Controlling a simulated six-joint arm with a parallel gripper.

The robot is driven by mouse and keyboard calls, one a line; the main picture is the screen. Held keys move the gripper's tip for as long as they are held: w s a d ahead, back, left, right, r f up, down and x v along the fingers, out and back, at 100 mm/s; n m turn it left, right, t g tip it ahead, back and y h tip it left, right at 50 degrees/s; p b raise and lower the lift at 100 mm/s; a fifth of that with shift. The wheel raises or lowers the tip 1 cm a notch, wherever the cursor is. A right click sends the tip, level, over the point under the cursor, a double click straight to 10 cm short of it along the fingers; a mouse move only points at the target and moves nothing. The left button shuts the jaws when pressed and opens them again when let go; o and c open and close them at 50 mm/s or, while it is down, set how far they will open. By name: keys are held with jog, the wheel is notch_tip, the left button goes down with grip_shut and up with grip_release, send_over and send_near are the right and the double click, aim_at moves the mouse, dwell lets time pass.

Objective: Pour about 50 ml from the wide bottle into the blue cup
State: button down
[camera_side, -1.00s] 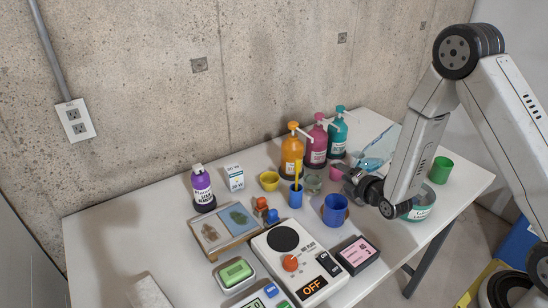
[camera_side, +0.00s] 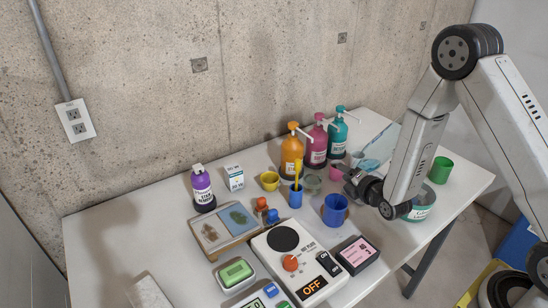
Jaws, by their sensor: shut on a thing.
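My gripper (camera_side: 347,173) is low over the right half of the table, pointing left. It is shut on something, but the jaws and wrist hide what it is. The large blue cup (camera_side: 335,211) stands upright on the table, just below the gripper in the picture. A smaller blue cup (camera_side: 296,198) with a yellow stick in it stands to its left. A wide, low container with a teal and white label (camera_side: 421,210) shows partly behind my arm. I cannot tell whether it is the wide bottle. No stream of liquid is visible.
Orange (camera_side: 291,157), magenta (camera_side: 317,148) and teal (camera_side: 338,138) pump bottles stand behind the gripper. A clear glass (camera_side: 312,184) and yellow cup (camera_side: 269,181) are left. A green cup (camera_side: 440,170) stands right. A hot plate (camera_side: 297,262) is in front.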

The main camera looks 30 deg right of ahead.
dwell(0.3)
jog(key=shift+d+m, duration=0.35)
jog(key=shift+m, duration=0.35)
jog(key=m+y, duration=0.1)
jog(key=m, duration=0.1)
jog(key=shift+s+d+f+m+y, duration=0.2)
jog(key=shift+d+m+y, duration=0.1)
jog(key=shift+y, duration=0.1)
jog(key=shift+r, duration=0.25)
